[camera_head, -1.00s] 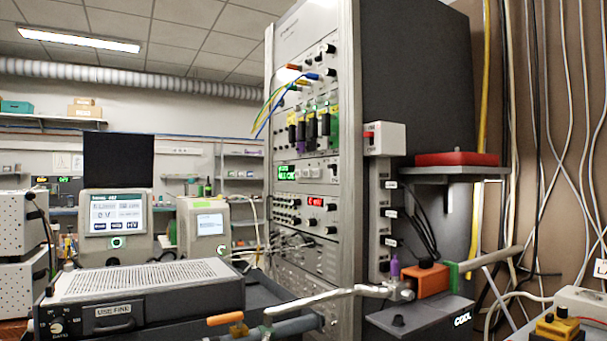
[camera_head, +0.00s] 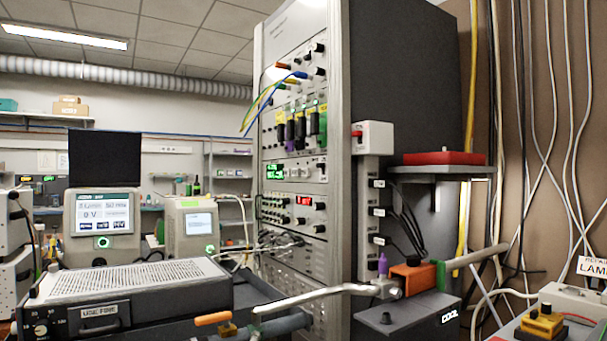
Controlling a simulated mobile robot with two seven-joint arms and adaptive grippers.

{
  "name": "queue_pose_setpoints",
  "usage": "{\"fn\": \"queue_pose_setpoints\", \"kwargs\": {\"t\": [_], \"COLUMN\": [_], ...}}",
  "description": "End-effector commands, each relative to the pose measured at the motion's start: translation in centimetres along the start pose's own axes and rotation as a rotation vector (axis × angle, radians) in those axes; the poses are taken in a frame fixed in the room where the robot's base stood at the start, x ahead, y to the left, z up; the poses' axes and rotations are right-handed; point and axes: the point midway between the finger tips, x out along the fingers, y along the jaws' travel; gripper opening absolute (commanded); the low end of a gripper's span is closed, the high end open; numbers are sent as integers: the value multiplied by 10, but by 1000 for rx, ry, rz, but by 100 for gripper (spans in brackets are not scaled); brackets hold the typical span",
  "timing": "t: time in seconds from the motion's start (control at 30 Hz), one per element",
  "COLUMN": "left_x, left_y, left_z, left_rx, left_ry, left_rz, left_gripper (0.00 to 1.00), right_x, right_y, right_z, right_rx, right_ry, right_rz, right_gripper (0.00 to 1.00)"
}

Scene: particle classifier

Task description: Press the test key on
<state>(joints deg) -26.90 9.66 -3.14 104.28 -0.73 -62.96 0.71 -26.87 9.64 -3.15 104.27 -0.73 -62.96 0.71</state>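No key marked as a test key can be read in the head view. A bench instrument (camera_head: 68,222) with a lit touch screen (camera_head: 103,213) stands at the left; a green-ringed round button (camera_head: 102,242) sits below its screen. A smaller instrument (camera_head: 173,245) beside it has a lit screen (camera_head: 199,223) and a green-ringed button (camera_head: 210,250). A tall rack (camera_head: 341,110) in the middle carries knobs, switches, cables and a green display (camera_head: 276,179). Neither of my grippers is in view.
A vented grey unit (camera_head: 120,278) fills the front left. A metal pipe with an orange block (camera_head: 413,277) crosses the front right above a dark box (camera_head: 415,318). A shelf bears a red box (camera_head: 444,158). A yellow-topped device (camera_head: 541,322) and hanging cables are at right.

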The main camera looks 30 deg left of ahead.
Motion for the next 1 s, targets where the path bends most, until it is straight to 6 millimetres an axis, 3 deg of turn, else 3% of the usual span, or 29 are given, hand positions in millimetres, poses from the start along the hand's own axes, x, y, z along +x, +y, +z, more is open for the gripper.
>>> {"fn": "queue_pose_setpoints", "kwargs": {"t": [0.13,0.43,1.0], "left_x": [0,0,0], "left_y": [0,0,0], "left_z": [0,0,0], "left_rx": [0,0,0], "left_ry": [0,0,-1], "left_rz": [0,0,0], "left_gripper": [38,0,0], "right_x": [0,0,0], "right_y": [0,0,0], "right_z": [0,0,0], "right_rx": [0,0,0], "right_ry": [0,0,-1], "right_rz": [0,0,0], "right_gripper": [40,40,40]}}
